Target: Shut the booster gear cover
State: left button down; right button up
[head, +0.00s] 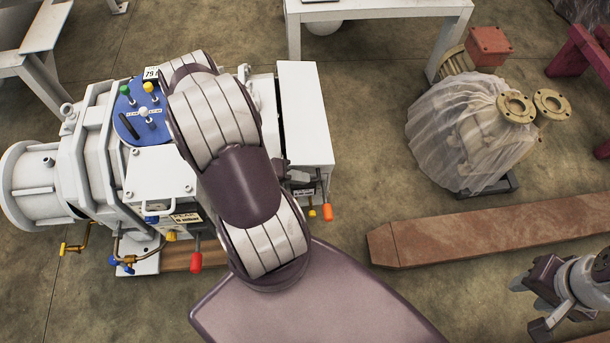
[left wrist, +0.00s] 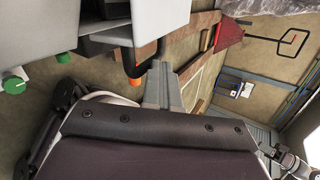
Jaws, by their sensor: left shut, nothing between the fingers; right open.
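The white screw vacuum machine (head: 85,165) stands on the floor at the left of the head view. At its right end is a tall white box-shaped panel (head: 304,110), which looks like the booster gear cover; a dark gap shows along its left edge. My left arm hides much of the machine between. The tip of my left gripper (head: 281,166) shows beside the panel's lower left side; contact cannot be told. In the left wrist view my left gripper (left wrist: 160,86) is shut and empty, below pale machine panels. My right gripper (head: 533,303) is open and empty at the lower right.
Red (head: 195,260) and orange (head: 327,212) handles stick out at the machine's front. A plastic-wrapped pump (head: 460,135) stands to the right. Bare floor (head: 370,130) lies between machine and pump.

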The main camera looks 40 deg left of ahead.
pick_arm(q)
jog(key=shift+s+a+f+b, duration=0.15)
jog(key=shift+s+f+b, duration=0.05)
jog(key=shift+f, duration=0.2)
jog(key=shift+s+a+f+b, duration=0.15)
jog(key=shift+s+f, duration=0.05)
jog(key=shift+f, duration=0.2)
pick_arm(e)
jog(key=shift+f, duration=0.5)
pick_arm(q)
jog(key=shift+f, duration=0.15)
pick_arm(e)
jog(key=shift+d, duration=0.1)
